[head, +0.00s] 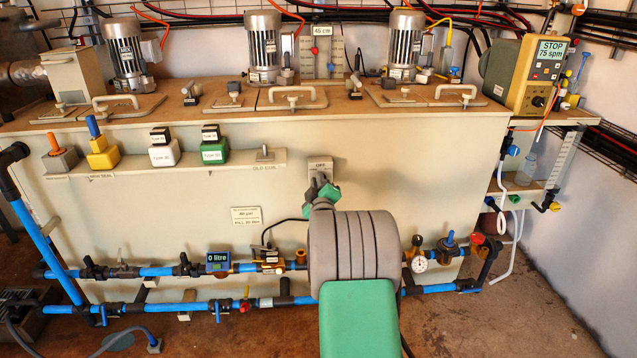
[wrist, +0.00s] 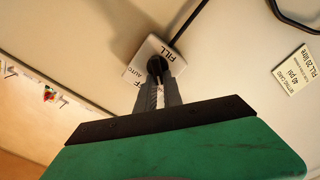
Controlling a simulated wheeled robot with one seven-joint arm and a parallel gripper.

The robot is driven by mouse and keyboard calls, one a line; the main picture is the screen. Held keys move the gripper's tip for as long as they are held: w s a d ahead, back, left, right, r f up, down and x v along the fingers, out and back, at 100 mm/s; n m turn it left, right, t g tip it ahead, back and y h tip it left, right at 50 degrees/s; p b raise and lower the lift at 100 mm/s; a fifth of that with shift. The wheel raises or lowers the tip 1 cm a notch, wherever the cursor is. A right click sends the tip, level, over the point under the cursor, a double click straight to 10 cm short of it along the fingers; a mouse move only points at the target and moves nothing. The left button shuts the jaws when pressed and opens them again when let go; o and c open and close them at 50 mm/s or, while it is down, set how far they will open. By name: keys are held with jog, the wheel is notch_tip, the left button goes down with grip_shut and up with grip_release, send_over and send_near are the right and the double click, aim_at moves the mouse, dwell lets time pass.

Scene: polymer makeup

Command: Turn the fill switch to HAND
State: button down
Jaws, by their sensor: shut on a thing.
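The fill switch is a small light plate (head: 320,166) on the cream tank front, with OFF legible at its top in the head view. In the wrist view its plate (wrist: 145,52) shows the word FILL and part of other lettering. Its black knob (wrist: 157,66) sits between my fingertips. My gripper (head: 322,188) is shut on the knob, in front of the plate, and hides the plate's lower part in the head view. I cannot tell which way the knob points. HAND is not legible.
A ledge (head: 230,160) with several labelled blocks is at the left. Blue pipes with valves (head: 160,271) run low along the tank. A pump with a display (head: 540,72) stands at the right. A sign (wrist: 292,70) and dark cable lie near the switch.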

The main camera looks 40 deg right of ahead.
jog(key=c, duration=1.7)
grip_release()
jog(key=shift+s+d, duration=0.1)
jog(key=shift+d, duration=0.05)
jog(key=shift+o, duration=1.1)
jog(key=p+v, duration=0.2)
jog(key=v, duration=0.5)
jog(key=shift+s+a, duration=0.25)
jog(key=shift+a, duration=0.15)
